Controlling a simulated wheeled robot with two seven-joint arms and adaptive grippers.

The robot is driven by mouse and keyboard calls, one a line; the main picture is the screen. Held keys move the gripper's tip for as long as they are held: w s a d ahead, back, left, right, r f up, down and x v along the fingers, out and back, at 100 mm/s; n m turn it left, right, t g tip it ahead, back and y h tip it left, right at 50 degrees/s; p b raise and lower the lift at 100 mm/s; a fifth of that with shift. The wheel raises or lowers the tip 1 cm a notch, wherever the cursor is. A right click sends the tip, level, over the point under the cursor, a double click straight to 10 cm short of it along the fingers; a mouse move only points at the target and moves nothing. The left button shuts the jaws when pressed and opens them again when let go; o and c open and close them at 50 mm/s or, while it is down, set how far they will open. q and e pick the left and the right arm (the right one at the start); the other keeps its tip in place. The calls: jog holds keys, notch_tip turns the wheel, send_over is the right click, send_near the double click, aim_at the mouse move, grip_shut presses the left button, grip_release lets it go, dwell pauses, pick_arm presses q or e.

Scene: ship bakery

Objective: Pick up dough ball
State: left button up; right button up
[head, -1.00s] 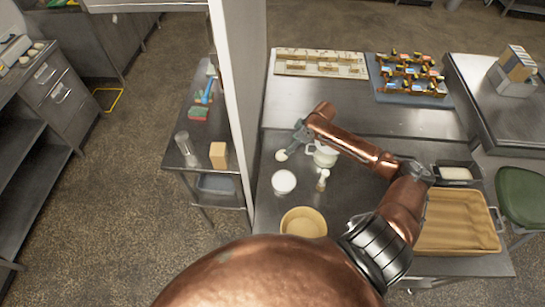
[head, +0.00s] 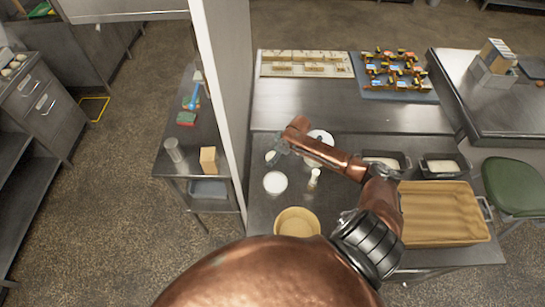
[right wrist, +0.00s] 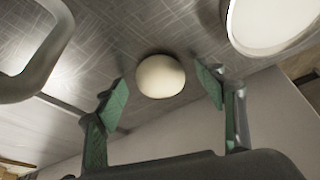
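The dough ball (head: 270,156) is a small pale round lump on the steel table in the head view. In the right wrist view the dough ball (right wrist: 160,76) shows whole, in line with the gap between the green-padded fingers. My right gripper (right wrist: 163,86) is open, with one finger on each side of the gap and bare table visible between each finger and the ball. In the head view my right gripper (head: 279,148) is beside the ball, close to the table. My left gripper is not in view.
A white bowl (head: 275,183) stands close in front of the ball, and a tan bowl (head: 298,222) stands nearer. A white round dish (head: 321,136) is partly behind my arm. Dark tins (head: 440,166) and a tan tray (head: 445,212) are to the right. A wall (head: 236,90) stands left.

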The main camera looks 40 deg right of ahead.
jog(key=c, duration=1.3)
jog(key=shift+o, duration=0.2)
